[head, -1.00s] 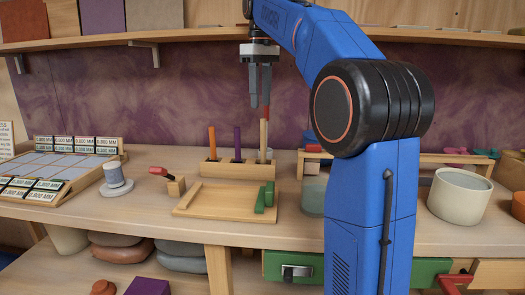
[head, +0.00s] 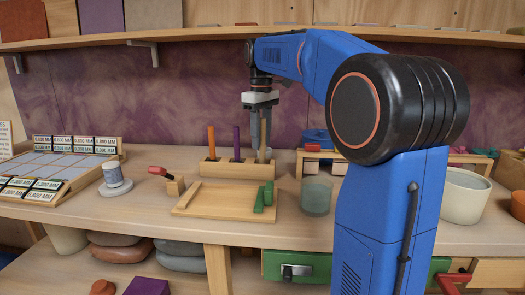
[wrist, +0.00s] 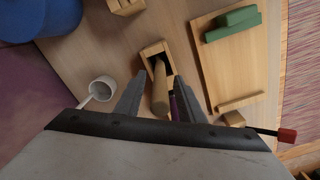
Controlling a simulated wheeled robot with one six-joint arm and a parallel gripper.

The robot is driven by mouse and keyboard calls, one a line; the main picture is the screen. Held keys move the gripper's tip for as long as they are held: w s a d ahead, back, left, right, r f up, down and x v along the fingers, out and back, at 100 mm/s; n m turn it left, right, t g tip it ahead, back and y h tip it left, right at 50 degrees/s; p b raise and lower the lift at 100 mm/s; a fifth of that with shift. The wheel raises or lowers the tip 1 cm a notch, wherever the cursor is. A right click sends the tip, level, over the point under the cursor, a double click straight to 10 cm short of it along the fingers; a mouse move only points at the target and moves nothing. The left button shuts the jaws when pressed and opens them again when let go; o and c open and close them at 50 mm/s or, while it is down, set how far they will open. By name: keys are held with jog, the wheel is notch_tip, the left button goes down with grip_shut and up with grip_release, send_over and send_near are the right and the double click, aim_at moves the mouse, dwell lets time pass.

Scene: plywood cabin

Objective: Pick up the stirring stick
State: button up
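The stirring stick looks to be the pale wooden stick (head: 263,140) upright in the right hole of a wooden holder (head: 225,171). It also shows in the wrist view (wrist: 160,90), its lower part in the holder (wrist: 151,48). My gripper (head: 259,138) points down over it, with the fingers on either side of the stick. In the wrist view my gripper (wrist: 159,80) is open, with gaps visible beside the stick. The stick's top is hidden by my gripper in the head view. A purple stick (head: 237,142) and an orange stick (head: 211,142) stand in the same holder.
A shallow wooden tray (head: 190,207) with green blocks (head: 264,196) lies in front of the holder. A red-handled tool (head: 160,171) rests at the left. A glass jar (head: 316,197) stands right. A white cup (wrist: 102,88) sits behind the holder. A shelf (head: 180,44) runs above.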

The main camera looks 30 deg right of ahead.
aim_at(262, 149)
jog(key=shift+f, duration=1.35)
jog(key=shift+c, duration=0.3)
grip_shut()
jog(key=shift+r, duration=0.1)
